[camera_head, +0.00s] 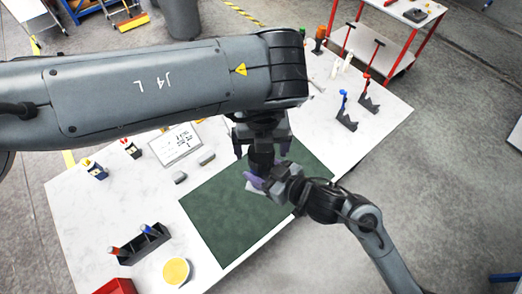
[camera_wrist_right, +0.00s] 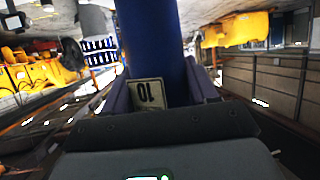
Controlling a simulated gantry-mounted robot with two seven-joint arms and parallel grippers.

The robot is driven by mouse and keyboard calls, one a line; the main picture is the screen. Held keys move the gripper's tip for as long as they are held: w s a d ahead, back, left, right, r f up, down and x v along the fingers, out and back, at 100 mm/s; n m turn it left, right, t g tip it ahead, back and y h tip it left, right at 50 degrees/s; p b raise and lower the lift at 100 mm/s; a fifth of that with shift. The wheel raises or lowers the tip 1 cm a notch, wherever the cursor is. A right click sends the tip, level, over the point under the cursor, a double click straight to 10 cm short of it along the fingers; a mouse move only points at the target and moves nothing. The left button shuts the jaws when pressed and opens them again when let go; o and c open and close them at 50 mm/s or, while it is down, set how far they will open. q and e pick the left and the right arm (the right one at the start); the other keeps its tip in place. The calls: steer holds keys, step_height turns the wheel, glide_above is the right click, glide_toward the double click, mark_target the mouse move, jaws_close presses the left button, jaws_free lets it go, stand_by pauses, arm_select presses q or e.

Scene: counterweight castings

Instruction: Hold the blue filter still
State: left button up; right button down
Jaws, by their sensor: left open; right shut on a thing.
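The blue filter (camera_wrist_right: 148,40) is a smooth blue cylinder standing up between the fingers of my right gripper in the right wrist view. A pale tag marked 10 (camera_wrist_right: 148,93) shows upside down in front of it. My right gripper (camera_wrist_right: 160,92) is shut on the filter. In the head view the right gripper (camera_head: 256,184), with purple fingers, is over the green mat (camera_head: 225,215). My left gripper (camera_head: 262,152) is open and points down just behind it. The left arm and the grippers hide most of the filter in the head view, and I cannot tell whether the left gripper touches it.
A black rack (camera_head: 143,248) and a yellow-topped round tub (camera_head: 176,271) stand at the near left of the white table. A printed sheet (camera_head: 176,143) lies behind the mat. Black holders with blue (camera_head: 346,122) and red (camera_head: 369,104) tops stand at the right. A red cart (camera_head: 375,50) is beyond.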

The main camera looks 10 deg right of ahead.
mark_target(261, 154)
arm_select(q)
steer(key=shift+r, duration=0.7)
steer(key=shift+c, duration=0.4)
steer(key=n, duration=0.1)
steer(key=r+n, duration=0.1)
steer(key=n, duration=0.1)
steer(key=shift+r, duration=0.3)
steer(key=r+n, duration=0.1)
steer(key=n, duration=0.1)
steer(key=r+n, duration=0.1)
steer(key=shift+n, duration=0.4)
steer(key=shift+f, duration=0.15)
steer(key=shift+f, duration=3.95)
